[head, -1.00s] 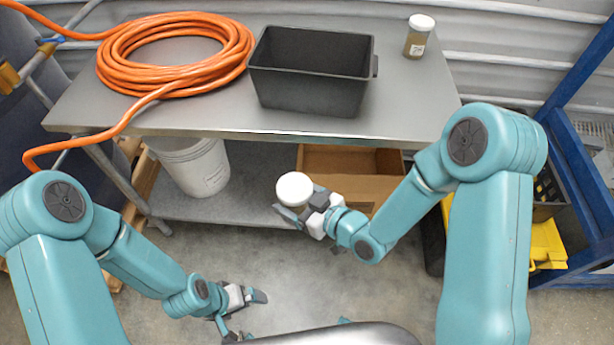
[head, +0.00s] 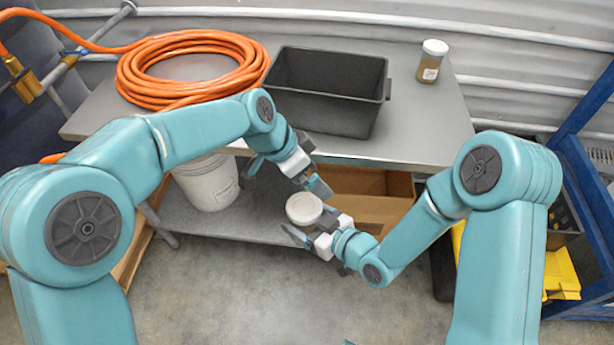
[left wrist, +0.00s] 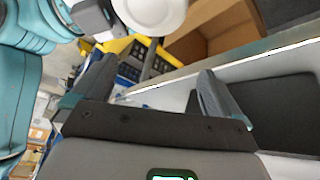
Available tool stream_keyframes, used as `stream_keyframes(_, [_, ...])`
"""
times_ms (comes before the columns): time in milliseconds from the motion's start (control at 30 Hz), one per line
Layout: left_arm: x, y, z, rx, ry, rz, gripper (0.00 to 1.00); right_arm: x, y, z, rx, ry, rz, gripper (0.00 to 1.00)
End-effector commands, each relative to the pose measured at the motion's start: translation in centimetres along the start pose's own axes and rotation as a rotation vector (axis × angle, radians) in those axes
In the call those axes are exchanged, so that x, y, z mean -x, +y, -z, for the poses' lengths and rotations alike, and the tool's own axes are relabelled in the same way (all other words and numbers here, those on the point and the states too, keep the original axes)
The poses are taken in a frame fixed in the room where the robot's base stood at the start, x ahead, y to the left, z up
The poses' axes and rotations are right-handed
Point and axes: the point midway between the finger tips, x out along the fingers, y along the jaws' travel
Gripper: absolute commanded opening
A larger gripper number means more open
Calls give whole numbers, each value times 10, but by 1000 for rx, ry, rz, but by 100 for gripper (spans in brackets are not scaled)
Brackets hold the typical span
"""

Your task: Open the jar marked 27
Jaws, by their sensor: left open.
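A jar with a white lid (head: 304,208) is held upright in front of the table by my right gripper (head: 312,226), which is shut on its body. The lid is on and looks shaded; no number shows on this jar. The lid also shows at the top of the left wrist view (left wrist: 152,10). My left gripper (head: 286,178) is open and empty, above and slightly left of the lid, apart from it. Its two spread fingers (left wrist: 155,92) have nothing between them in the left wrist view.
Another white-lidded jar (head: 431,62) with a small label stands at the table's (head: 420,125) back right. A dark grey bin (head: 325,105) and an orange hose coil (head: 190,68) are also on top. A white bucket (head: 208,185) and a cardboard box (head: 372,190) are below.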

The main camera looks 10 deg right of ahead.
Motion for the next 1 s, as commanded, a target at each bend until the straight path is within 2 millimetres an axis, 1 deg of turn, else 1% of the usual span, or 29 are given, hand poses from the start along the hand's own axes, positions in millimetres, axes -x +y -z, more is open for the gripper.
stream_keyframes(33, [1,14,4,-218,-90,-23,100,0,0,1,1,2,0,0])
stream_keyframes(100, [7,24,2,-479,-216,-55,100,0,0,1,1,2,0,0])
stream_keyframes(200, [18,31,-2,-745,-364,-97,100,0,0,1,1,2,0,0])
stream_keyframes(300, [27,33,-4,-896,-461,-129,100,0,0,1,1,2,0,0])
stream_keyframes(400, [29,33,-7,-962,-507,-146,100,0,0,1,1,2,0,0])
stream_keyframes(467, [26,32,-10,-973,-517,-151,100,0,0,1,1,2,0,0])
stream_keyframes(800, [-22,26,-37,-970,-515,-151,100,0,0,1,1,2,0,0])
stream_keyframes(900, [-31,25,-42,-970,-515,-151,100,0,0,1,1,2,0,0])
stream_keyframes(1000, [-36,25,-45,-970,-514,-149,100,0,0,1,1,2,0,0])
